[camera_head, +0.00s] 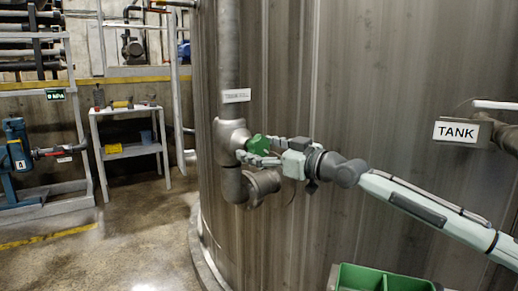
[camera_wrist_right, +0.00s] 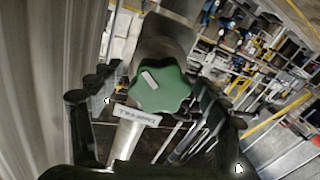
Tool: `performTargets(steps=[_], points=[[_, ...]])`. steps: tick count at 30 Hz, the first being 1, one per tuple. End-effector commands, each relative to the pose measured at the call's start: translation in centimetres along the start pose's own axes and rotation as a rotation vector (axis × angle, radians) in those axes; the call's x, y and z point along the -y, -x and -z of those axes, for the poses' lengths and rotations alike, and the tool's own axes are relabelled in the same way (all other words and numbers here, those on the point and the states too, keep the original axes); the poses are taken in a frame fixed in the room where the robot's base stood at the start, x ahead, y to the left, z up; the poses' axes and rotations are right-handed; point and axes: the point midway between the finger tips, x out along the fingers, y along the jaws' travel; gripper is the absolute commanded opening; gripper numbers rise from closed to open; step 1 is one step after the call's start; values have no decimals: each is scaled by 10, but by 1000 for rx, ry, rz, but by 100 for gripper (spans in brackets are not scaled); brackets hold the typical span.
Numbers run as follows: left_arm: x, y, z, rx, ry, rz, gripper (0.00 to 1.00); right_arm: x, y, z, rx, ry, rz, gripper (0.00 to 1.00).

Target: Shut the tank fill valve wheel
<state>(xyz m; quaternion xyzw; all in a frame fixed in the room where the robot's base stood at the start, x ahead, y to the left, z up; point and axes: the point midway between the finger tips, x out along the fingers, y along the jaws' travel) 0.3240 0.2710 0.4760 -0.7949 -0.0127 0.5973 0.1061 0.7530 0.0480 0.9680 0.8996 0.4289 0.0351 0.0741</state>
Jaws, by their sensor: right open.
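The green tank fill valve wheel (camera_head: 257,145) sits on the front of a grey valve body (camera_head: 230,138) on the vertical pipe beside the large tank. In the right wrist view the lobed green wheel (camera_wrist_right: 163,87) fills the middle, with a pale mark on its face. My right gripper (camera_head: 255,151) reaches in from the right and is open. Its fingers (camera_wrist_right: 155,100) stand on either side of the wheel, with gaps to it in the wrist view. I cannot tell whether either finger touches it. My left gripper is in no view.
The tank wall (camera_head: 350,80) rises close behind my right arm. A label (camera_head: 236,96) hangs on the pipe above the valve. A flanged pipe stub (camera_head: 264,184) lies just below the gripper. A green bin (camera_head: 362,279) stands at the bottom. Open floor (camera_head: 130,235) lies left.

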Motion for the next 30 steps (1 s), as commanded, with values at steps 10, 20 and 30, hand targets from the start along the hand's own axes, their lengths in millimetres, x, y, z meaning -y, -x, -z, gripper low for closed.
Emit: performTargets(steps=[10, 20, 30], points=[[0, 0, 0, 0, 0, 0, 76, 0, 0, 0, 0, 0, 0, 50], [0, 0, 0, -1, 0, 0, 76, 0, 0, 0, 0, -5, 0, 25], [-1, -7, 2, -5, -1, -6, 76, 1, 0, 1, 0, -144, 1, 25]])
